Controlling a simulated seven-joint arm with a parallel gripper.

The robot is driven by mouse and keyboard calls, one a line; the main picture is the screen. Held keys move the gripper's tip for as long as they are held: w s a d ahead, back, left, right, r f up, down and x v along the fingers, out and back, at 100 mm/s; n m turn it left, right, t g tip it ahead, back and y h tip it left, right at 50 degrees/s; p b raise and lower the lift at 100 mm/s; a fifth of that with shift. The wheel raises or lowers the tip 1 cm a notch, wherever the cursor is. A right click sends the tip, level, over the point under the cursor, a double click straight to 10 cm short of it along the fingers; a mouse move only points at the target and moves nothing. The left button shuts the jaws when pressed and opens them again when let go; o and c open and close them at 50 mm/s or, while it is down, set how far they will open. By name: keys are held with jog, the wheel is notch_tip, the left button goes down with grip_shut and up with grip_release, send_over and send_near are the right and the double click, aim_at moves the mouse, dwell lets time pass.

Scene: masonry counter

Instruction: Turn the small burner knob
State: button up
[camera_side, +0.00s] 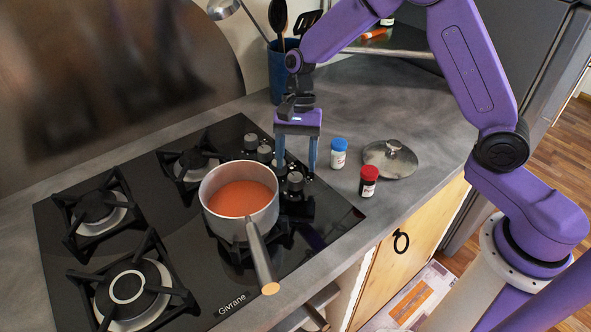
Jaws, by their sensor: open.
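The black stove (150,170) has a column of several dark knobs (264,154) along its right side, behind and right of the pot. I cannot tell from markings which is the small burner knob. My gripper (296,166) points down over the lower knobs, its two blue fingers apart with nothing held between them. The nearest knob (295,182) shows just below the gap between the fingertips. The left finger partly covers another knob. I cannot tell whether either finger touches a knob.
A pot of orange soup (239,199) stands on the front right burner, close left of the knobs, its handle toward the front. Right of my gripper stand a blue-capped jar (339,154), a red-capped jar (368,181) and a metal lid (390,158). A blue utensil holder (284,72) stands behind.

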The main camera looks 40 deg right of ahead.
aim_at(295, 176)
jog(key=shift+x, duration=1.65)
